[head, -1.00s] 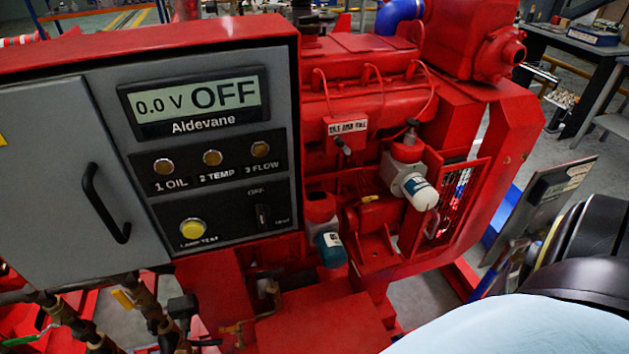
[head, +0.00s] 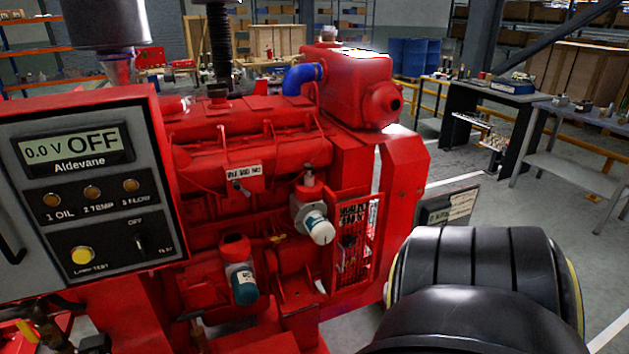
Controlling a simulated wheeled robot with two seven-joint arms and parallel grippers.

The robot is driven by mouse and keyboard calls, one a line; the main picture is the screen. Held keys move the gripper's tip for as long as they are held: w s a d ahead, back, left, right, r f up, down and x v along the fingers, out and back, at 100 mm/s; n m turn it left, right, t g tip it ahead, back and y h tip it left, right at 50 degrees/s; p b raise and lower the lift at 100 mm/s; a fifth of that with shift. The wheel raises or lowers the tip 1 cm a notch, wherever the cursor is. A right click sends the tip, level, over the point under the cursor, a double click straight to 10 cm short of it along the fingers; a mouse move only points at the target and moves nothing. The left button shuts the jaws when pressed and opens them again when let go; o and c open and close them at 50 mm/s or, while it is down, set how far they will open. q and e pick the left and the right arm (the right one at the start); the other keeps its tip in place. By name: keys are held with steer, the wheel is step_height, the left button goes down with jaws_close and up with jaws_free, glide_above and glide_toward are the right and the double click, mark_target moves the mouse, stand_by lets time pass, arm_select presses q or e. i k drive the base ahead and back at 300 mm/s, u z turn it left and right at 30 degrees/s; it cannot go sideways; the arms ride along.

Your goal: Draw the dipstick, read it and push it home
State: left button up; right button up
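The red diesel pumpset (head: 245,135) stands in front of me. A small yellow piece (head: 278,238) shows low on the engine side, between two filters. It may be the dipstick's handle, but it is too small to tell. No drawn dipstick shows. Neither of my grippers is in view; a dark, rounded part of my own arm fills the lower right.
The grey control panel (head: 88,205) stands at the left, its display reading 0.0 V OFF. A white-ended filter (head: 318,226) and a blue-ended filter (head: 243,285) stick out from the engine. A red mesh guard (head: 355,245) is right of them. Workbenches stand at the back right.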

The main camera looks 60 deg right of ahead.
mark_target(276, 238)
steer(key=u, duration=0.05)
steer(key=k, duration=0.35)
steer(key=z, duration=0.9)
